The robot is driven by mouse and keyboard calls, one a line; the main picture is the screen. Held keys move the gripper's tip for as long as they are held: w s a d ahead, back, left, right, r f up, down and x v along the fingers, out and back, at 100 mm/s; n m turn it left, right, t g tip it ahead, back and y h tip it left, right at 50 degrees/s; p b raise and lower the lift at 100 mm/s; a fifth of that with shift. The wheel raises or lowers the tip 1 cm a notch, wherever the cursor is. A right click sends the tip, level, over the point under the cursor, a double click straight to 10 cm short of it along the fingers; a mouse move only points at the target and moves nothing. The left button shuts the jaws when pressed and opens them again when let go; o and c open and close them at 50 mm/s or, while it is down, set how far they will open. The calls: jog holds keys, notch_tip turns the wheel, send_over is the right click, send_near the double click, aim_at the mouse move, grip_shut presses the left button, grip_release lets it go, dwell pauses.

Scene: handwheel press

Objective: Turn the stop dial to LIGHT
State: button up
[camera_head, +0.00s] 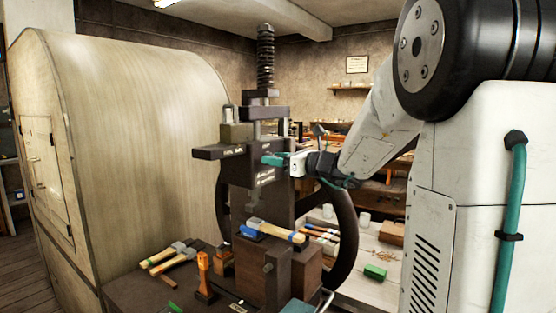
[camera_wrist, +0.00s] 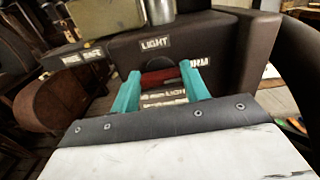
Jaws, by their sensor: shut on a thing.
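The stop dial (camera_wrist: 160,77) shows in the wrist view as a dark red bar on the dark front face of the press head (camera_head: 262,150). The bar lies nearly level in the picture, its right end slightly higher. A LIGHT label (camera_wrist: 155,43) is above it. Another label (camera_wrist: 198,62) is to its right, partly hidden by a finger. My gripper (camera_head: 272,160) is at the front of the press head. Its teal fingers, also in the wrist view (camera_wrist: 161,88), are shut on the red bar from both sides. In the head view the dial is hidden behind the fingers.
A large handwheel (camera_head: 345,235) curves beside the press on the right. Mallets (camera_head: 170,255) and an orange-handled tool (camera_head: 204,270) are on the bench at left. A large pale cabinet (camera_head: 130,140) stands left.

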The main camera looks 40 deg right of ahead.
jog(key=n, duration=1.7)
jog(key=shift+s+a+f, duration=0.1)
jog(key=shift+a+f, duration=0.1)
jog(key=shift+n, duration=0.5)
jog(key=o, duration=1)
